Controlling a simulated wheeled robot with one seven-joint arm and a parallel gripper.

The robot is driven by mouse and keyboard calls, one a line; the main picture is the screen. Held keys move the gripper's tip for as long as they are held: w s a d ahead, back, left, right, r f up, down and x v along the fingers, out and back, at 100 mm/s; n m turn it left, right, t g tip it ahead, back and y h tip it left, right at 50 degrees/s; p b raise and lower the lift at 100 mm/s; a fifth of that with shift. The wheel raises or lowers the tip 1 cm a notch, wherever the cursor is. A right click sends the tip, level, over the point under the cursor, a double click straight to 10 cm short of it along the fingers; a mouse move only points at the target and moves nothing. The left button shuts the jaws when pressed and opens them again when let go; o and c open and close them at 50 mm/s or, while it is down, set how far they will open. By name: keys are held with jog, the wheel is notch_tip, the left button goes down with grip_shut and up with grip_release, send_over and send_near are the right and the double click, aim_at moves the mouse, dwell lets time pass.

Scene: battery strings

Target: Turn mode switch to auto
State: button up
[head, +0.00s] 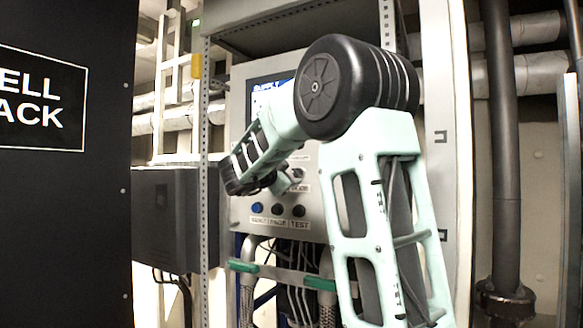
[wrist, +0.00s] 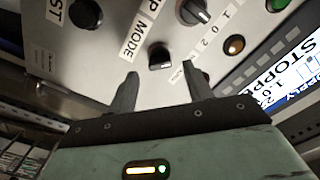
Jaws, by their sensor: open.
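The mode switch (wrist: 160,57) is a black knob on the grey control panel, beside a white MODE label (wrist: 132,38). In the wrist view it sits just beyond and between my fingertips, apparently apart from them. My gripper (wrist: 160,83) is open and empty, one finger on each side of the knob's line. A small white label by the right finger is too small to read surely. In the head view my gripper (head: 284,185) is close to the panel (head: 237,165), and my arm hides part of the panel.
A second black knob (wrist: 195,12) with 1, 0, 2 marks and an amber lamp (wrist: 235,45) are nearby. A screen (wrist: 285,75) reads STOPPED. A blue button (head: 257,208) and two dark ones are low on the panel. A metal post (head: 204,150) stands left.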

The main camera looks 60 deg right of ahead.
aim_at(296, 173)
jog(key=shift+w+d+p, duration=0.1)
jog(key=shift+d+p, duration=0.2)
jog(key=shift+d, duration=1)
jog(key=c, duration=1)
